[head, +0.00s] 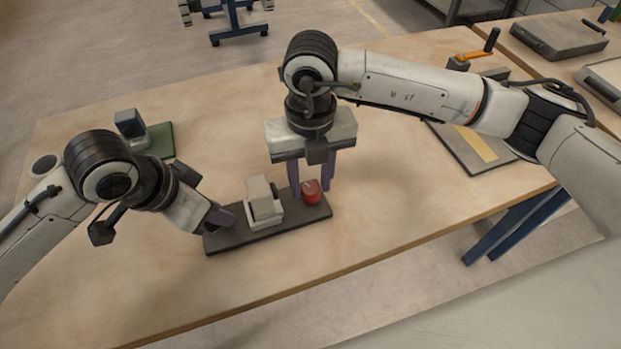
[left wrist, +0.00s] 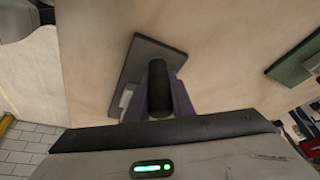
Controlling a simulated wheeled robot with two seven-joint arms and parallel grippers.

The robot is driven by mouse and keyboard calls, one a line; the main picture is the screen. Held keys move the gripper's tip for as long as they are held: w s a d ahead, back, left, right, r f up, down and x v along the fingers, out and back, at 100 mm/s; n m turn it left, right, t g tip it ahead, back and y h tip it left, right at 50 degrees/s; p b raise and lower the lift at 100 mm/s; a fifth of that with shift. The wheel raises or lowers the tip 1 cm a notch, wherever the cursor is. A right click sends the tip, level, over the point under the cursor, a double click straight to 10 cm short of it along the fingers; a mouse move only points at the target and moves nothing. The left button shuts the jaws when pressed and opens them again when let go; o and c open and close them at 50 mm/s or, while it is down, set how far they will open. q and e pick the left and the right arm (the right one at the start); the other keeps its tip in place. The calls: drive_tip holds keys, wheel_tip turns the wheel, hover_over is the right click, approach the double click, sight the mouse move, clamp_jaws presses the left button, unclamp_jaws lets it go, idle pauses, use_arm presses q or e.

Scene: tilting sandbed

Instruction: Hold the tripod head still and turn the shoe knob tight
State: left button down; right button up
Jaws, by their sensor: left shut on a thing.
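The tripod head (head: 264,204) is a pale grey block form on a long dark base plate (head: 278,229). A red knob (head: 310,193) stands near the plate's right end. My left gripper (head: 226,217) is at the plate's left end. In the left wrist view its purple fingers are shut on a dark rounded handle (left wrist: 161,88), and a corner of the plate shows beyond. My right gripper (head: 311,180) points down over the plate's right end. Its purple fingers are apart, one on each side of the red knob; contact with the knob cannot be made out.
A green mat (head: 160,141) with a small blue-grey device (head: 129,125) lies at the back left. A dark board with a yellow strip (head: 476,143) and an orange-handled clamp (head: 474,57) are at the right. The wooden table's front is clear.

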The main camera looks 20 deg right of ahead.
sight(310, 187)
drive_tip(key=shift+o, duration=0.9)
wheel_tip(310, 187, up, 12)
use_arm(q)
drive_tip(key=c, duration=1.5)
unclamp_jaws()
drive_tip(key=shift+o, duration=0.2)
drive_tip(key=shift+r, duration=0.1)
